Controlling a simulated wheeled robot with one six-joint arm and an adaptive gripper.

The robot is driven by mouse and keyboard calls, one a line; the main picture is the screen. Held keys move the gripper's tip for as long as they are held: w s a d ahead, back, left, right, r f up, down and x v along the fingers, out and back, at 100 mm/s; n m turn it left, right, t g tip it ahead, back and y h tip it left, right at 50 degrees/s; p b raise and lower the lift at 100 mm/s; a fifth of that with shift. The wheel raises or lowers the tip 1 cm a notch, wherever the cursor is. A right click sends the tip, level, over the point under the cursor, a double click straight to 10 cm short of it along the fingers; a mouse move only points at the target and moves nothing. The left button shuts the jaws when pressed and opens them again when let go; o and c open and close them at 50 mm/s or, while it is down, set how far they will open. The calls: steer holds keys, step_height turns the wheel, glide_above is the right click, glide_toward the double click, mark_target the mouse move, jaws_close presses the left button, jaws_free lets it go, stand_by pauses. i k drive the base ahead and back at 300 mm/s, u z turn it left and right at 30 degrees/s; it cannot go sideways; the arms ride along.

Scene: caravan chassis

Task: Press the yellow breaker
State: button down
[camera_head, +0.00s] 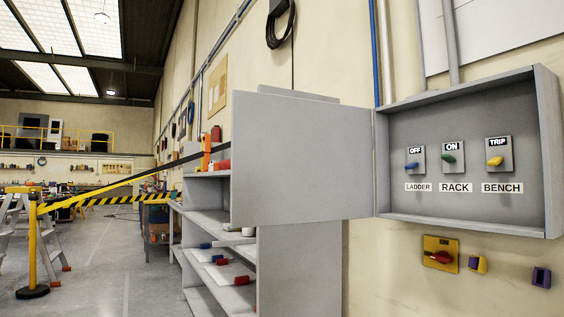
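The yellow breaker (495,161) is the rightmost of three switches inside an open wall box (420,200). The plate above its lever reads TRIP and the label under it reads BENCH. To its left are a green breaker (449,158) marked ON over the label RACK, and a blue breaker (412,165) marked OFF over the label LADDER. The box door (300,160) stands swung open to the left. My gripper is not in view.
Below the box, a yellow plate with a red rotary switch (439,255) and two small wall pieces (478,265) (541,277) are mounted. A grey shelf (205,222) with red and blue items stands left, partly behind the door. A striped barrier tape (110,200) runs from a yellow post (33,245).

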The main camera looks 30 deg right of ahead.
mark_target(495, 161)
steer(key=i, duration=2.4)
steer(key=z, duration=1.95)
steer(key=k, duration=0.85)
steer(key=z, duration=1.25)
steer(key=i, duration=0.5)
steer(key=u, duration=0.05)
